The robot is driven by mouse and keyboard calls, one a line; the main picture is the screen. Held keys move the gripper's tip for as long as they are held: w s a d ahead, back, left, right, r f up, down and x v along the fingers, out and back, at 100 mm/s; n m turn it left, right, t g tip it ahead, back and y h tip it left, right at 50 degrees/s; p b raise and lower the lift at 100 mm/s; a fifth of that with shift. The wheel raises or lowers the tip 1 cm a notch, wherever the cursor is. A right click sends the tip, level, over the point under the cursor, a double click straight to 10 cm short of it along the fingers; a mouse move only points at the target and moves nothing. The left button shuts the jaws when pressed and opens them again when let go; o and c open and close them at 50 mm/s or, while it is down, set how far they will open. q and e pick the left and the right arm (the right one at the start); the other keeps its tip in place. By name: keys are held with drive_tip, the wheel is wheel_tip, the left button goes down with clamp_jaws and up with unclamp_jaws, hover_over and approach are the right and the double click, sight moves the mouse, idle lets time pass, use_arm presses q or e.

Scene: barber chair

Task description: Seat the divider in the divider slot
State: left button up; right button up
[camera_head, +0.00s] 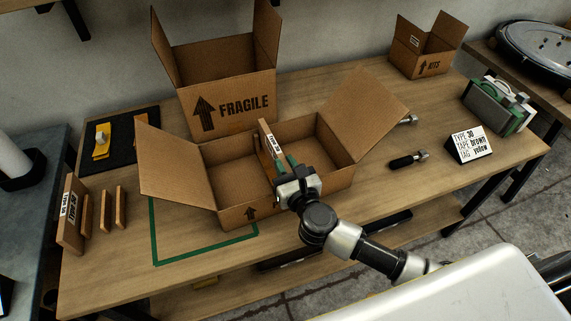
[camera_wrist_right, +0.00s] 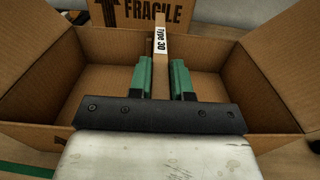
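The divider (camera_head: 268,146) is a thin brown cardboard panel with a white label, upright in the middle of the open box (camera_head: 235,212). In the right wrist view the divider (camera_wrist_right: 160,62) reads "Type 30". My right gripper (camera_head: 284,166) reaches over the box's near wall. Its green fingers (camera_wrist_right: 161,75) lie close on both sides of the divider and look shut on it. The divider's lower edge and the divider slot are hidden, so I cannot tell whether it is in the slot. My left gripper is not in view.
A tall open FRAGILE box (camera_head: 232,101) stands behind. Other panels (camera_head: 72,214) stand at the table's left, near a dark mat (camera_head: 122,131). A black-handled tool (camera_head: 405,160), a sign (camera_head: 468,144) and a small KITS box (camera_head: 424,62) are on the right. Open flaps spread left and right.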

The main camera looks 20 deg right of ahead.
drive_tip(key=o, duration=0.4)
drive_tip(key=shift+r, duration=0.1)
drive_tip(key=shift+r+p, duration=0.3)
drive_tip(key=shift+r, duration=0.1)
drive_tip(key=shift+s+r+p, duration=0.1)
drive_tip(key=shift+r+p, duration=0.2)
drive_tip(key=shift+r, duration=0.1)
drive_tip(key=s, duration=0.4)
drive_tip(key=s+b, duration=0.1)
drive_tip(key=s, duration=0.3)
drive_tip(key=s+d+b, duration=0.1)
drive_tip(key=s, duration=0.3)
drive_tip(key=shift+f, duration=0.25)
drive_tip(key=shift+w, duration=0.1)
